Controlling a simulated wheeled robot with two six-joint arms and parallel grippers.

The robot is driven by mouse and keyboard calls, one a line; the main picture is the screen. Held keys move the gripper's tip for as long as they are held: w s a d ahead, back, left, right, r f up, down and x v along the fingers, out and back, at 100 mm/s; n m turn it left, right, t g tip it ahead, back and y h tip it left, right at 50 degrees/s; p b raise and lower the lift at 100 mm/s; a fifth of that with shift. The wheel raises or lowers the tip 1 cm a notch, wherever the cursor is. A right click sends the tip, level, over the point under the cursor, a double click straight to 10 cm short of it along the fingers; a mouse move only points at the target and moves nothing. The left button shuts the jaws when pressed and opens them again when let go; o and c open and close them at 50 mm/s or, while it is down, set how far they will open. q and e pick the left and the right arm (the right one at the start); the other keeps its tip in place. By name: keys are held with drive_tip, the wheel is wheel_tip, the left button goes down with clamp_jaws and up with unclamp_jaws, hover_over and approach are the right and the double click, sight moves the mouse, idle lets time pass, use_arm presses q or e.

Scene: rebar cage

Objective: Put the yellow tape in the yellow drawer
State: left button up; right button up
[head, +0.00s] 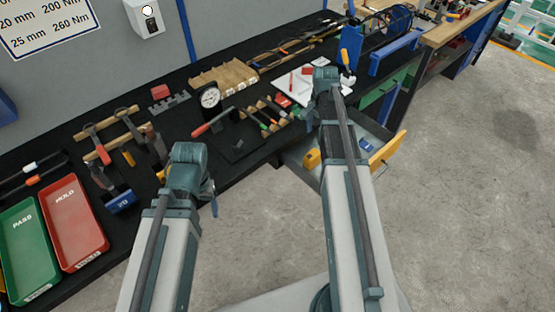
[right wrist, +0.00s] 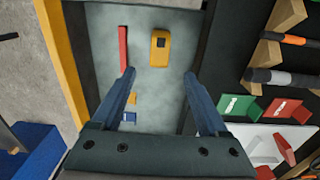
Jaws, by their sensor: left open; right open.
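The yellow drawer is pulled out, with its yellow front (head: 388,151) facing the open floor; the front (right wrist: 62,65) also shows in the right wrist view. The yellow tape (right wrist: 160,47), with a dark square on it, appears to lie on the drawer's grey bottom; its yellow side (head: 312,158) shows left of my right arm in the head view. My right gripper (right wrist: 160,75) is open and empty over the drawer, its fingertips apart and near the tape. My left gripper (head: 211,196) is open in front of the bench, partly hidden by its own wrist.
A red stick (right wrist: 123,48) and a small blue item (right wrist: 129,117) are also in the drawer. The black bench holds a dial gauge (head: 210,98), screwdrivers, hammers, a red tray (head: 72,222) and a green tray (head: 27,248). Grey floor at the right is clear.

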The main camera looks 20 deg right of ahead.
drive_tip(key=s+a+n, duration=0.5)
drive_tip(key=a, duration=0.5)
drive_tip(key=s+a+n, duration=0.6)
drive_tip(key=a, duration=0.4)
drive_tip(key=s+a+n+h, duration=0.1)
drive_tip(key=s+a+n, duration=0.5)
drive_tip(key=a, duration=0.4)
